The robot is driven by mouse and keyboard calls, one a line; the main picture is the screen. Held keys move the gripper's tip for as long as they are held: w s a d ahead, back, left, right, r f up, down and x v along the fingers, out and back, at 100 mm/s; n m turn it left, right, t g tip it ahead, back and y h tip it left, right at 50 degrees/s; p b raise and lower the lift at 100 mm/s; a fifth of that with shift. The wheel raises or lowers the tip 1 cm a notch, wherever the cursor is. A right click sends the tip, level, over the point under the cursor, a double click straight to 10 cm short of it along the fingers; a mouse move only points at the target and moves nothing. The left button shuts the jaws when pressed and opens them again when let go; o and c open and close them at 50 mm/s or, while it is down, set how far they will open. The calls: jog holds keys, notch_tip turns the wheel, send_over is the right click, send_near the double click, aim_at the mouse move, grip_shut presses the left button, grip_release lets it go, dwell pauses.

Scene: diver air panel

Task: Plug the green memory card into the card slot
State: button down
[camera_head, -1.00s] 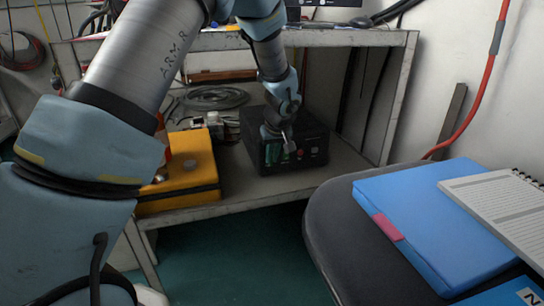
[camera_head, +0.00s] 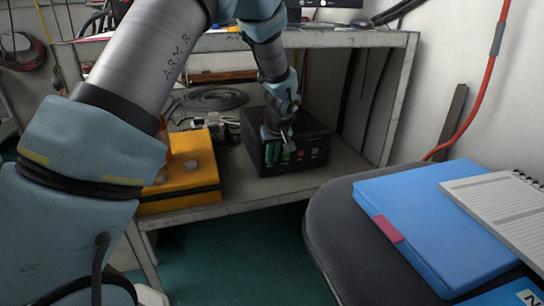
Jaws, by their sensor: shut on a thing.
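A black box (camera_head: 310,146) stands on the lower shelf of the bench. Its front face carries green parts at the left and small buttons at the right. My gripper (camera_head: 286,146) is at this front face, small in view and partly merged with it. It is shut on a small green thing (camera_head: 286,156), which looks like the green memory card. The card slot cannot be made out, and I cannot tell whether the card touches the box or stands apart from it.
A yellow case (camera_head: 180,180) stands left of the box on the shelf (camera_head: 240,196). A coiled cable (camera_head: 214,98) lies behind. A dark seat (camera_head: 345,235) with a blue folder (camera_head: 440,220) and notebook (camera_head: 505,212) fills the right foreground. The bench's top board is above the box.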

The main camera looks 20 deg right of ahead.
jog(key=c, duration=0.9)
grip_release()
jog(key=shift+w, duration=0.1)
jog(key=shift+o, duration=0.2)
jog(key=p+v, duration=0.2)
jog(key=v, duration=0.8)
jog(key=shift+r+p, duration=0.3)
jog(key=shift+r, duration=0.1)
